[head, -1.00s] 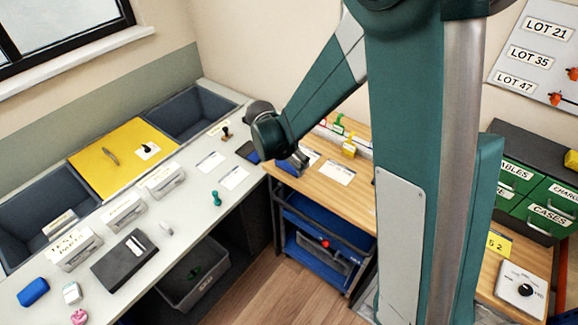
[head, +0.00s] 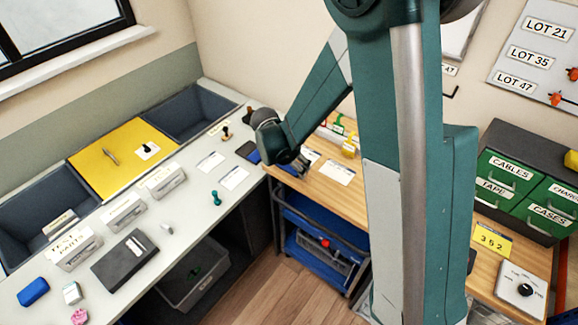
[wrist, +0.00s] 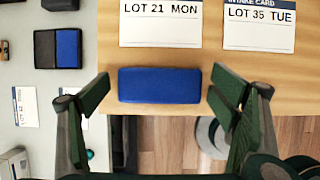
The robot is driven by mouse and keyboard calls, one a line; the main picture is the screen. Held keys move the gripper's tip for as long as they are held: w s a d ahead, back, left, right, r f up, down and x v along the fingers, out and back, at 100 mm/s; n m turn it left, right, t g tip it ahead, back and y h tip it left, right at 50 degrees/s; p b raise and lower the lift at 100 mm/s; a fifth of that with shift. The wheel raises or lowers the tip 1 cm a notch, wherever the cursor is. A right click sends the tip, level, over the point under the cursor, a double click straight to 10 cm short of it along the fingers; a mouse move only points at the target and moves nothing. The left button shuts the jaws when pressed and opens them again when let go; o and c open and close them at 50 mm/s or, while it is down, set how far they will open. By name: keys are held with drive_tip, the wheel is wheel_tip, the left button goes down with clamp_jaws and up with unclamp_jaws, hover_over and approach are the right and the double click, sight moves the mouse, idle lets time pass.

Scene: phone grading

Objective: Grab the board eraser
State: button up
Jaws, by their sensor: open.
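A blue block that looks like the board eraser (wrist: 159,85) lies flat near the edge of the wooden tabletop in the wrist view, its long side running left to right. My gripper (wrist: 163,93) is open, with one finger to the left of the block and the other to its right, and nothing is held. I cannot tell how far above the block the fingertips are. In the head view my gripper (head: 298,164) is over the near left corner of the wooden table, and the blue block (head: 287,169) shows partly beneath it.
Lot cards (wrist: 160,22) lie just beyond the block. A black and blue pad (wrist: 57,48) lies on the white counter (wrist: 20,80) to the left. Another blue block (head: 33,291) lies at the counter's near left. A gap with floor is in front of the wooden table.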

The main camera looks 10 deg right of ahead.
drive_tip(key=shift+c, duration=0.6)
drive_tip(key=c, duration=0.8)
drive_tip(key=shift+r, duration=5)
